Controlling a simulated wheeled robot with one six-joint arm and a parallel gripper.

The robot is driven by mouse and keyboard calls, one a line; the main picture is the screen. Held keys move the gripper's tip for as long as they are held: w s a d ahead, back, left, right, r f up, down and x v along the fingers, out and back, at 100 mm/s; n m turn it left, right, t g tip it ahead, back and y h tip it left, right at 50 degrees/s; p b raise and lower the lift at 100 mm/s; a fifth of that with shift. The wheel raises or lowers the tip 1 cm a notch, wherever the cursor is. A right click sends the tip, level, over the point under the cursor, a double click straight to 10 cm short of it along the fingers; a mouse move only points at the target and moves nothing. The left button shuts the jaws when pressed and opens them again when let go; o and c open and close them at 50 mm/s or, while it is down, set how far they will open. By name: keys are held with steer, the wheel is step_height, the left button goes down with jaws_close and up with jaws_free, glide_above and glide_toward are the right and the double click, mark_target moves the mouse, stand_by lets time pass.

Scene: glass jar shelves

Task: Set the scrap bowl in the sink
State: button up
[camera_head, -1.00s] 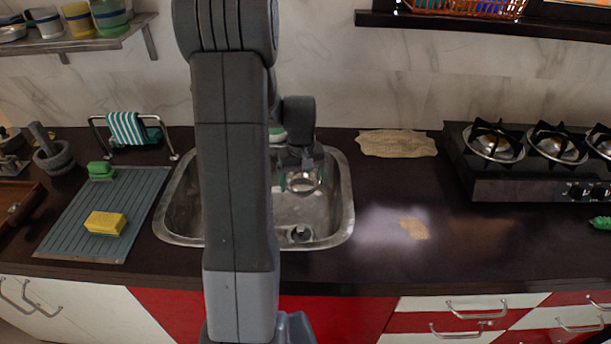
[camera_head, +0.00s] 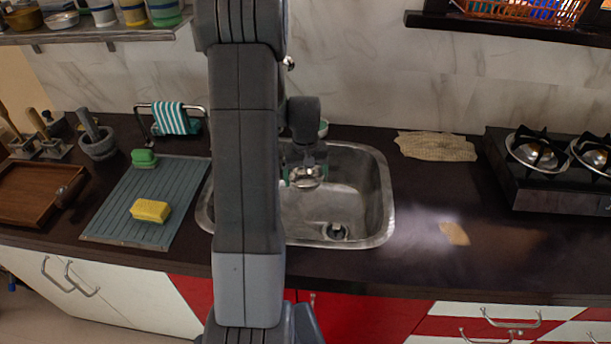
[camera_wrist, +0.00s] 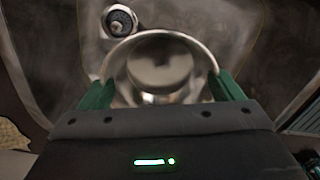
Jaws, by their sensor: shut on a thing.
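The scrap bowl (camera_head: 308,180), a small shiny metal bowl, is held by my gripper (camera_head: 305,174) over the sink (camera_head: 368,200). In the wrist view, the bowl (camera_wrist: 160,62) sits between the two green fingers of my gripper (camera_wrist: 163,92), which are shut on it. The bowl appears upright. The sink's drain (camera_head: 336,231) is in front and to the right of the bowl, and it also shows in the wrist view (camera_wrist: 119,21). I cannot tell how high the bowl is above the basin floor. My arm hides the left part of the sink.
Left of the sink, a grey drain mat (camera_head: 140,205) holds a yellow sponge (camera_head: 150,210) and a green one (camera_head: 144,158). A striped towel (camera_head: 172,118) hangs on a rack behind. Right of the sink are a beige cloth (camera_head: 436,146) and a stove (camera_head: 550,185).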

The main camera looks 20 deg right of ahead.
mark_target(306, 235)
steer(key=shift+f+b, duration=9.05)
steer(key=shift+f, duration=3.2)
steer(key=shift+f+b, duration=0.55)
steer(key=shift+f, duration=0.05)
steer(key=o, duration=0.8)
steer(key=shift+o, duration=0.2)
steer(key=shift+r, duration=0.1)
step_height(306, 235, up, 8)
steer(key=p, duration=0.5)
